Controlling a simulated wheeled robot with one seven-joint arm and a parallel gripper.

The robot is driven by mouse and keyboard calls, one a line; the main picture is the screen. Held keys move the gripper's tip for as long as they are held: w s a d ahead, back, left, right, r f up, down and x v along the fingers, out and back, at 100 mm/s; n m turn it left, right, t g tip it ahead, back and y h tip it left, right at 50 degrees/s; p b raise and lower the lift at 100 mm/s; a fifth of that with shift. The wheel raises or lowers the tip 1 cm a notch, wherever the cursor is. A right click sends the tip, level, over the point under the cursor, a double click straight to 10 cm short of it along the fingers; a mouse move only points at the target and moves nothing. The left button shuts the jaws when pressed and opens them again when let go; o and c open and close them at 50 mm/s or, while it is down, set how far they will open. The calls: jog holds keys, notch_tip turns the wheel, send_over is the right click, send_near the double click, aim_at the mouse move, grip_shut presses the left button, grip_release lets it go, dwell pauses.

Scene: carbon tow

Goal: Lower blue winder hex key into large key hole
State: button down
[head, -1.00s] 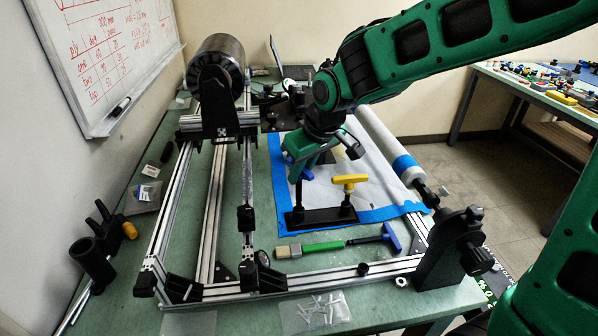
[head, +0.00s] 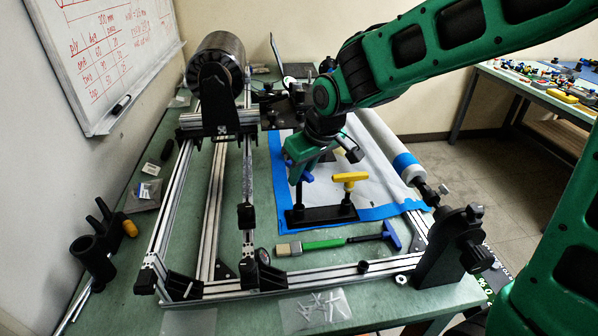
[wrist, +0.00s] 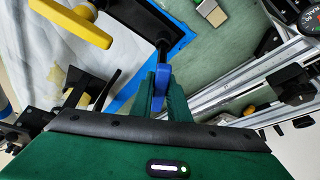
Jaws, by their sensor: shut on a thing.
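The blue-handled hex key (head: 307,177) is in my gripper (head: 300,172), above the left end of the black key holder (head: 322,215). In the wrist view my gripper (wrist: 161,98) is shut on the blue handle (wrist: 161,80), and a dark shaft runs from it toward the holder (wrist: 176,38). The shaft looks about upright over the left post. I cannot tell whether its tip is inside the hole, which is hidden. A yellow T-handle key (head: 349,178) stands in the holder's right post; it also shows in the wrist view (wrist: 72,22).
A brush with a green handle (head: 322,245) and a blue handle on a dark shaft (head: 391,236) lie in front of the holder. The winder's aluminium frame (head: 210,220) surrounds this area. A white roller (head: 385,145) is close on the right. A bag of small rods (head: 315,310) lies in front.

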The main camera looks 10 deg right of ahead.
aim_at(302, 181)
jog(key=shift+f, duration=1.6)
jog(key=c, duration=1.6)
grip_release()
jog(key=v, duration=1)
jog(key=shift+d+r, duration=0.1)
jog(key=shift+s+r, duration=0.1)
jog(key=shift+r, duration=0.05)
